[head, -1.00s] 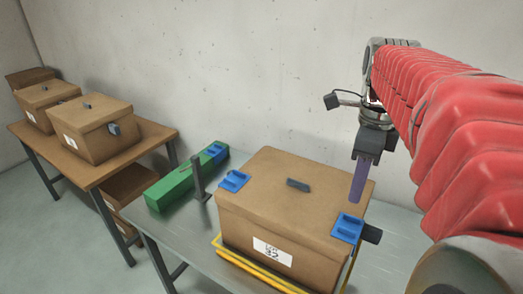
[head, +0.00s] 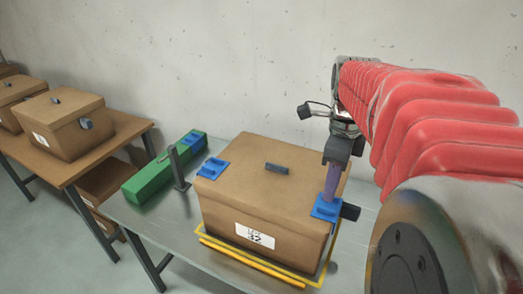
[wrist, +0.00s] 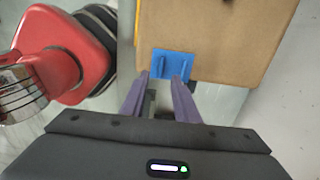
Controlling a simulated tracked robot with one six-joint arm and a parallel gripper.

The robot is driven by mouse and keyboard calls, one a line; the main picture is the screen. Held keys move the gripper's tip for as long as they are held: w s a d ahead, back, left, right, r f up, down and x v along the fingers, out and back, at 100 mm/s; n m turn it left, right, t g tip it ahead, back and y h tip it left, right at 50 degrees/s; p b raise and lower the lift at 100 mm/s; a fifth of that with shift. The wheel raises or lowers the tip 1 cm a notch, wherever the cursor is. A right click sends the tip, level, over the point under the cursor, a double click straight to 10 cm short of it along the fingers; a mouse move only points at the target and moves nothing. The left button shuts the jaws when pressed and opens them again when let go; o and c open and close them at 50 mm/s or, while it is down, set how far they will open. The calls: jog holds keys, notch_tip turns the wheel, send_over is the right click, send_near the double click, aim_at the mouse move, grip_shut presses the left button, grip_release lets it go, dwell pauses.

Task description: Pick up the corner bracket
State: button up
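A blue corner bracket (head: 325,210) sits on the near right top corner of the brown lidded box (head: 225,195). It also shows in the wrist view as a blue piece (wrist: 172,62) at the box edge. My gripper (head: 331,196) points down at this bracket, its purple fingers just above or touching it; contact is unclear. In the wrist view my gripper (wrist: 162,77) is open, its fingertips apart at the bracket's near edge. A second blue bracket (head: 212,168) sits on the box's left corner. Another blue bracket (head: 193,141) lies on the green block (head: 150,184).
The box stands inside a yellow frame (head: 250,261) on a grey table (head: 140,222). A dark post (head: 178,170) stands left of the box. A dark handle (head: 351,211) juts from its right side. More boxes (head: 62,122) rest on a brown table at left.

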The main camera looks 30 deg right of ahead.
aim_at(329, 210)
jog(key=shift+f, duration=1)
jog(key=shift+f, duration=0.15)
jog(key=shift+s+d+f, duration=0.1)
jog(key=shift+f, duration=1.15)
jog(key=shift+s+d+f, duration=0.1)
jog(key=shift+f, duration=1.1)
jog(key=shift+c, duration=0.5)
grip_shut()
